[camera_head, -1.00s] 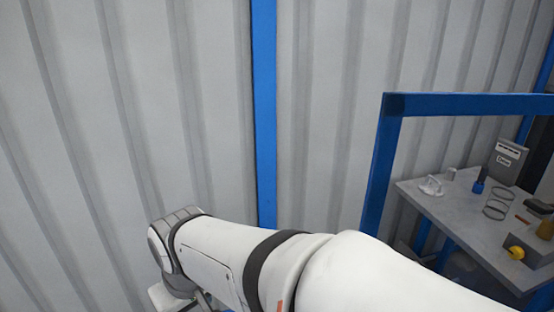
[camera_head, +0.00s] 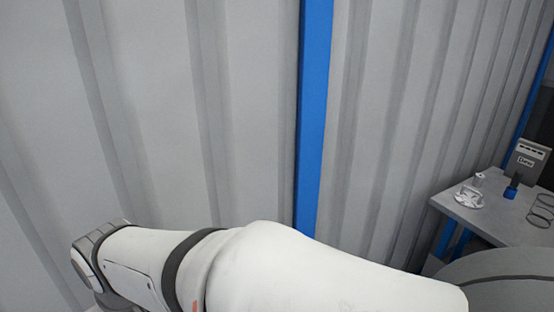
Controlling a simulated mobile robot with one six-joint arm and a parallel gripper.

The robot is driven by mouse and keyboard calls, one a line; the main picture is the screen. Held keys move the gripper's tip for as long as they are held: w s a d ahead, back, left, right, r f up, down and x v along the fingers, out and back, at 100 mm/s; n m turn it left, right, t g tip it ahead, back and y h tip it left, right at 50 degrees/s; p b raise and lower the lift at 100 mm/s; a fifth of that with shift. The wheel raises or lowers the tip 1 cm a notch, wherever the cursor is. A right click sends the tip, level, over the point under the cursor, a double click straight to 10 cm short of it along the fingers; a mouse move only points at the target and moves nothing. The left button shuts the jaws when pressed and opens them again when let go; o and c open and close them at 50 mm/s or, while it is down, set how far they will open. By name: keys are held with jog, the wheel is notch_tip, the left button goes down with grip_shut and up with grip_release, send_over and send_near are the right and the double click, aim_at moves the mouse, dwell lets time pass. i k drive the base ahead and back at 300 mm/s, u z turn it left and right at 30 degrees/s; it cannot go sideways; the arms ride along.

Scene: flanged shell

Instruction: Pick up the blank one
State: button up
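My gripper is not in view; only my white arm shows, reaching across the bottom towards the lower left. A white flanged piece (camera_head: 467,197) lies on the grey table (camera_head: 485,218) at the right edge. A small pale cylinder (camera_head: 479,179) stands just behind it. A dark grey plate with white labels (camera_head: 527,160) stands upright behind a small blue part (camera_head: 511,190). The pieces are small and far, and I cannot tell which one is blank.
A grey corrugated wall (camera_head: 150,120) with a blue post (camera_head: 313,120) fills most of the view, behind my arm. A coiled wire ring (camera_head: 541,210) lies at the table's right, cut by the picture edge. The table has blue legs.

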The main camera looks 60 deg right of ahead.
aim_at(469, 200)
jog(key=z, duration=3.4)
jog(key=i, duration=2.05)
jog(key=z, duration=1)
